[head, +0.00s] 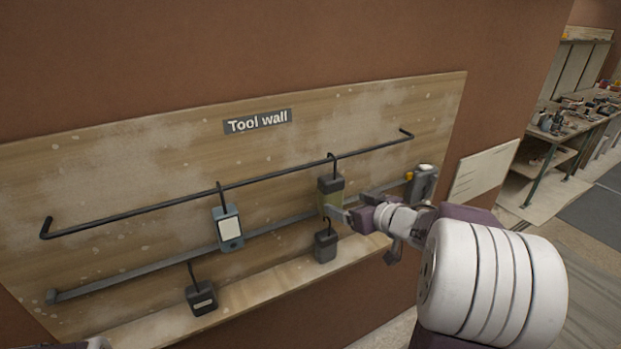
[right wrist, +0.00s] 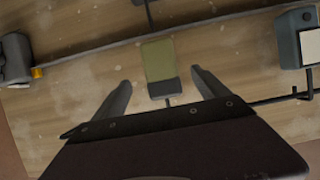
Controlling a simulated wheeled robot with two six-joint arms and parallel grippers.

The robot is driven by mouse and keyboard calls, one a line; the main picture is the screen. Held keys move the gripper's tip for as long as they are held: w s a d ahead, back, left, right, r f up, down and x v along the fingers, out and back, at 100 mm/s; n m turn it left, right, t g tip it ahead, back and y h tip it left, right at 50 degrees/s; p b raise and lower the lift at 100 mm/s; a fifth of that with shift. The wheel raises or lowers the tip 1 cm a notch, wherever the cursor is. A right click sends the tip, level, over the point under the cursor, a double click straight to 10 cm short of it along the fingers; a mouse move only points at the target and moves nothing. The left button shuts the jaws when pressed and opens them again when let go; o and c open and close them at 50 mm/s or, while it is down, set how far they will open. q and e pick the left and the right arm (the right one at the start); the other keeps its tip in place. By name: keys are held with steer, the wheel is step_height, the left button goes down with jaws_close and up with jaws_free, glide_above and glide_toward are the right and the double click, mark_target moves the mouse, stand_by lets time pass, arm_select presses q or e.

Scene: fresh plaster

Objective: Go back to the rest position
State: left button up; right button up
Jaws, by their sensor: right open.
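My right gripper (head: 343,214) is in front of the tool wall, right of centre in the head view. In the right wrist view its two fingers (right wrist: 161,77) are apart. Between them in the picture is a hanging tool with a yellow-green body (right wrist: 158,60) and dark ends. I see no finger closed on it, and a gap shows on both sides. In the head view the same tool (head: 330,187) hangs by a hook from the upper rail, partly behind the gripper. Only a sliver of my left arm shows at the bottom left edge; its gripper is out of view.
The wooden tool wall board (head: 150,165) carries an upper rail (head: 270,176) and a lower rail (head: 130,281). A blue-grey device (head: 229,228), a dark block (head: 201,297), another dark block (head: 325,246) and a grey tool (head: 424,185) hang there. A cluttered workbench (head: 553,137) stands far right.

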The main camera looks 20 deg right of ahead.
steer(key=s+a+f+m+g+h+b, duration=0.1)
steer(key=a+f+g+h, duration=0.15)
steer(key=f, duration=0.45)
steer(key=s+a+f+m+g+h+b, duration=0.1)
steer(key=s+a+f+g, duration=0.15)
steer(key=f, duration=0.35)
steer(key=s+a+f+g+y, duration=0.1)
steer(key=s+a+f+g, duration=0.2)
steer(key=s+a+f, duration=0.2)
steer(key=s+a+f+n+g+y, duration=0.1)
steer(key=s+a+f+g, duration=0.3)
steer(key=s, duration=0.5)
steer(key=shift+s+a+f+b, duration=0.3)
steer(key=shift+a+f, duration=0.15)
steer(key=shift+a, duration=0.5)
steer(key=shift+w+y, duration=0.1)
steer(key=shift+y, duration=0.15)
